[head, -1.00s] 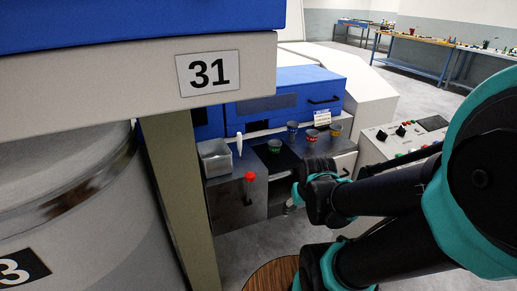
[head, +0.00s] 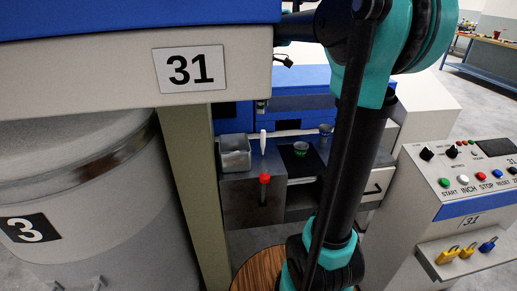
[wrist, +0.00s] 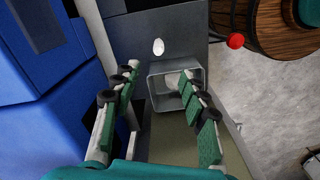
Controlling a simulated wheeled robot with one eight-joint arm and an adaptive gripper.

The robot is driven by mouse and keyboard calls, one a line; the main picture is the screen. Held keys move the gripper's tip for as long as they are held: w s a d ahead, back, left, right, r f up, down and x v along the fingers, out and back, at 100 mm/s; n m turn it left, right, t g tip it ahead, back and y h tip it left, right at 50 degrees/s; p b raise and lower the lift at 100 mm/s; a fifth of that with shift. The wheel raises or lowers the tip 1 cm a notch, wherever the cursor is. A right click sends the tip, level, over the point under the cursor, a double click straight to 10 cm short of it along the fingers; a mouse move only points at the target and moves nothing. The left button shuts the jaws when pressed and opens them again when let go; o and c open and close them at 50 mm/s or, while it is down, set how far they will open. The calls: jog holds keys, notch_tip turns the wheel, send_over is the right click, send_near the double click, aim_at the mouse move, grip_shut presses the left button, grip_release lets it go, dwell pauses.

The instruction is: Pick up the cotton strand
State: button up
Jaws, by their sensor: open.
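A narrow white upright piece (head: 263,142), which looks like the cotton strand, shows beside a grey open bin (head: 234,168) on the machine's grey ledge. In the wrist view a white oval (wrist: 158,47), probably the same piece seen from above, lies just beyond the bin's rim (wrist: 177,65). My gripper (wrist: 155,80) is open and empty, its green-padded fingers spread above the bin. In the head view it shows small (head: 285,62) against the blue machine, high above the ledge. Something pale lies inside the bin; I cannot tell what.
A red knob (head: 264,178) stands in front of the ledge. A control panel (head: 470,180) stands at right.

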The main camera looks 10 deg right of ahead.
aim_at(263, 130)
notch_tip(263, 130, down, 11)
jog(key=shift+r, duration=0.1)
jog(key=shift+w+d+f, duration=0.1)
jog(key=shift+d+f, duration=0.05)
jog(key=shift+f, duration=2.55)
grip_shut()
